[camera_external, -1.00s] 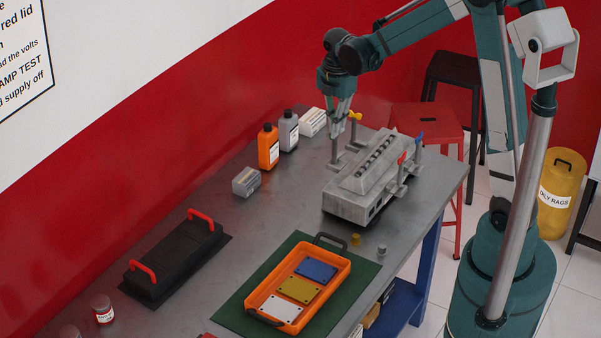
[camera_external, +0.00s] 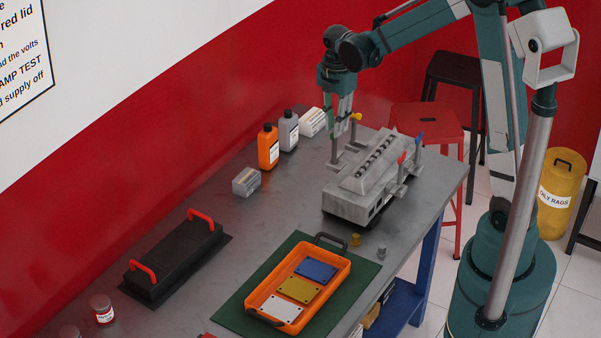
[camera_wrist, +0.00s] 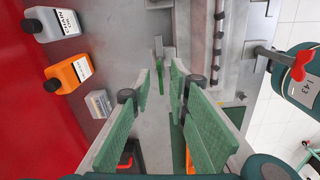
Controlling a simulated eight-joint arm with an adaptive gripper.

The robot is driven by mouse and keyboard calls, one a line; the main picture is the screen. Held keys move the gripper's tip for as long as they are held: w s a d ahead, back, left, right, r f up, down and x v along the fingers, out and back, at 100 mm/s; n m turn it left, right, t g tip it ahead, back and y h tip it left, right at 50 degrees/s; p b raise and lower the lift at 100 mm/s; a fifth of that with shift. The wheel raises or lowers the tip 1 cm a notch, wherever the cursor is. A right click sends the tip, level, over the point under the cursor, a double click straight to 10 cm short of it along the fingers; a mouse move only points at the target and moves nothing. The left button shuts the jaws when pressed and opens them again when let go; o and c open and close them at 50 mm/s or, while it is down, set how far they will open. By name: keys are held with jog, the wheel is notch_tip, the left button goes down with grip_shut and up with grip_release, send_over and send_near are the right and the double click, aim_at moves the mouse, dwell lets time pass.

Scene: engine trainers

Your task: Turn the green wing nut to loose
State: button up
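The green wing nut (camera_wrist: 159,80) shows nearly edge-on in the wrist view, on a grey post beside the grey engine block (camera_external: 352,207). My gripper (camera_wrist: 161,75) is open and points down over it. Its two green-padded fingers stand on either side of the nut, with a gap to each. In the external view my gripper (camera_external: 339,120) is at the block's far left corner, and its fingers largely hide the nut there. I cannot tell the nut's exact turn angle.
A yellow wing nut (camera_external: 356,116) stands close to the right of my gripper. Red (camera_external: 402,158) and blue (camera_external: 419,135) wing nuts are on the block's right side. Orange (camera_external: 268,147) and grey (camera_external: 288,131) bottles stand to the left. An orange tray (camera_external: 345,279) lies in front.

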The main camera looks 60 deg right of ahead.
notch_tip(320, 180, up, 11)
dwell(0.6)
jog(key=shift+f+p, duration=0.15)
jog(key=shift+p, duration=0.2)
jog(key=f+p, duration=0.2)
jog(key=f+n+p, duration=0.1)
jog(key=p, duration=0.2)
jog(key=shift+d+f+p, duration=0.2)
jog(key=shift+f+p, duration=0.1)
jog(key=shift+f, duration=0.3)
jog(key=shift+f, duration=0.2)
jog(key=shift+f, duration=3.7)
jog(key=shift+c, duration=0.2)
